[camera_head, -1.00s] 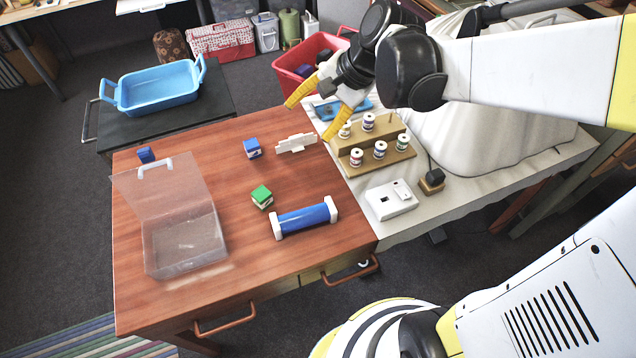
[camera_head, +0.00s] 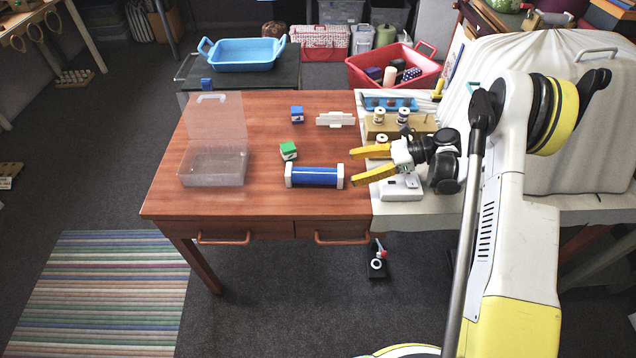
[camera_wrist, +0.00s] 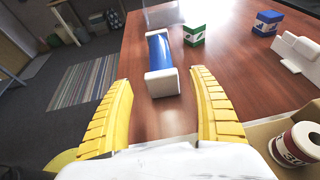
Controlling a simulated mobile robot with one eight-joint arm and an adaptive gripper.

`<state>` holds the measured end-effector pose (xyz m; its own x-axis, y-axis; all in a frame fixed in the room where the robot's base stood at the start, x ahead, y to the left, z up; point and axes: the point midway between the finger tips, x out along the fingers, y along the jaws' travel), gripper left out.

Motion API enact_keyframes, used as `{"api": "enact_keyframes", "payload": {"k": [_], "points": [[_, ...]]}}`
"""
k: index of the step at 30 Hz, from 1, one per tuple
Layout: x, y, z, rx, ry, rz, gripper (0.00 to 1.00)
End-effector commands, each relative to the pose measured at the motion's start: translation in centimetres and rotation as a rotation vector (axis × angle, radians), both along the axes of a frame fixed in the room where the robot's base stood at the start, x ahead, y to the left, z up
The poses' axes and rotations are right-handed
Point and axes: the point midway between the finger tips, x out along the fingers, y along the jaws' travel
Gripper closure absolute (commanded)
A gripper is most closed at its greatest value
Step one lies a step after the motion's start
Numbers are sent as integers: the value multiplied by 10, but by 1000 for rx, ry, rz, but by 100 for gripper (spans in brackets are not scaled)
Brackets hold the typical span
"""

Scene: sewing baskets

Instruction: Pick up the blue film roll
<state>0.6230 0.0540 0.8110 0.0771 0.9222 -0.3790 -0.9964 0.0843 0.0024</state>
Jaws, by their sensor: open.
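The blue film roll (camera_head: 314,176) is a blue cylinder with white end caps, lying on the wooden table near its front edge. It also shows in the wrist view (camera_wrist: 160,58), ahead of and between my fingers, with one white cap nearest. My gripper (camera_head: 351,168) has yellow fingers spread open just right of the roll's right cap, and nothing is between them. In the wrist view my open gripper (camera_wrist: 163,103) points along the roll's length.
A green box (camera_head: 288,151) lies just behind the roll, and a blue box (camera_head: 297,115) and a white holder (camera_head: 336,119) farther back. A clear open case (camera_head: 213,168) stands left. Thread spools (camera_head: 403,116) on a wooden stand and a white device (camera_head: 401,188) are on the right.

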Motion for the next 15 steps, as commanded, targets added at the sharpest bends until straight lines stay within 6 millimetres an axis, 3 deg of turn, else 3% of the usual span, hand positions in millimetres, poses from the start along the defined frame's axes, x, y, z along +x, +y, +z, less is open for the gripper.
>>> {"api": "enact_keyframes", "payload": {"k": [7, 15], "points": [[3, 38, -18, -2, -1, 3, 30], [4, 60, -31, -2, -3, 2, 30]]}}
